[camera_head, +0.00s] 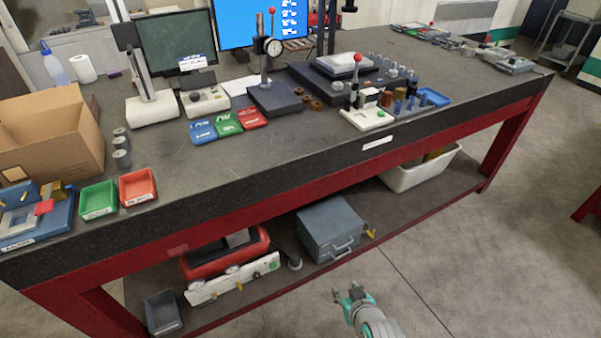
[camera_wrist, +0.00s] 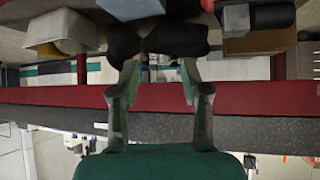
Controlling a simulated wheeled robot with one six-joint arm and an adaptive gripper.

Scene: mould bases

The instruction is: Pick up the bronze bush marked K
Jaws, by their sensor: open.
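Small bronze-brown pieces (camera_head: 316,104) lie on the bench just right of the dial gauge stand in the head view. Another bronze-brown cylinder (camera_head: 387,98) stands among other small parts near the white block with a red-knobbed lever. No letter K is legible on any of them, so I cannot tell which is the marked bush. My gripper (camera_head: 347,295) is low in front of the bench, over the floor, well apart from these pieces. It is open and empty. The wrist view also shows its spread fingers (camera_wrist: 159,76), with no bronze piece recognisable there.
The bench top (camera_head: 215,155) has a dark front edge and red frame. The dial gauge stand (camera_head: 272,98) and the red-knobbed fixture (camera_head: 368,117) stand close to the bronze pieces. Blue, green and red trays (camera_head: 229,127) lie left. A lower shelf holds a grey box (camera_head: 331,228).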

